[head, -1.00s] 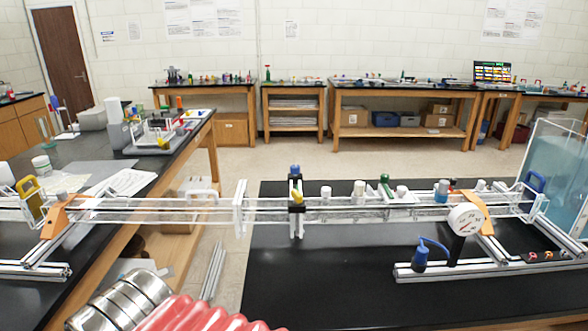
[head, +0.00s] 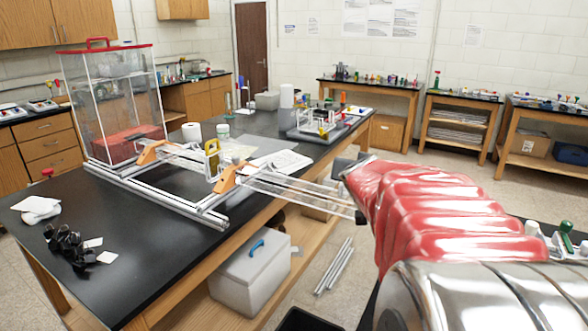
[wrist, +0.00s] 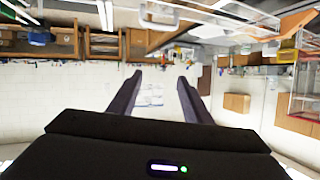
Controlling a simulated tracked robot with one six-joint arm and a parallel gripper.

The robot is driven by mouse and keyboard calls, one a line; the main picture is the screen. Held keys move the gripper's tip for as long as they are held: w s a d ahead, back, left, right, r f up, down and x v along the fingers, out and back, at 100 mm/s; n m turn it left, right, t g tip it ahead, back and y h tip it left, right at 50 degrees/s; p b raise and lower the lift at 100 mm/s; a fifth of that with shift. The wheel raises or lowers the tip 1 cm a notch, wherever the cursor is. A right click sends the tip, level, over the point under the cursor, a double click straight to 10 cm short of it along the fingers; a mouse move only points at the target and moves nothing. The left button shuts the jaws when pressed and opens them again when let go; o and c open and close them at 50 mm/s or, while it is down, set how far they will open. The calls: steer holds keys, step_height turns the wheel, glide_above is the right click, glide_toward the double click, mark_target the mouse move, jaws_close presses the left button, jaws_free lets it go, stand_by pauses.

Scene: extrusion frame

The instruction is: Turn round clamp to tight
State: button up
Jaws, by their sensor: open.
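My gripper (wrist: 157,80) shows in the wrist view, its two dark fingers apart with only the far wall and papers behind the gap. In the head view my red-sleeved arm reaches in from the lower right and covers part of the clear rail (head: 295,190). A yellow clamp-like part (head: 212,158) stands upright on the frame, beside an orange bracket (head: 228,178). I cannot tell whether it is the round clamp. Nothing is visibly touched by the fingers. The black post with blue and yellow knobs from the earlier view cannot be made out now.
A black-topped bench (head: 130,235) carries the aluminium frame (head: 165,195), a clear box with a red lid (head: 110,110) and small black parts (head: 70,245). A white bin (head: 250,275) sits on the lower shelf. Open floor lies behind, before the back benches.

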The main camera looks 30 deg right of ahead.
steer(key=s+d+f+m+g+h, duration=0.1)
steer(key=s+d+f+m+g, duration=0.1)
steer(key=s+d, duration=0.5)
steer(key=s+d+f+m+g+h, duration=0.2)
steer(key=s+d+g, duration=0.3)
steer(key=d, duration=0.6)
steer(key=s+m, duration=0.1)
steer(key=s, duration=0.1)
steer(key=shift+s+d+f+m+g+h, duration=0.15)
steer(key=shift+s+d+m+g+h, duration=0.15)
steer(key=shift+s+d+m+g, duration=0.1)
steer(key=shift+w, duration=0.1)
steer(key=shift+x, duration=6.85)
steer(key=shift+c, duration=0.4)
steer(key=c, duration=1)
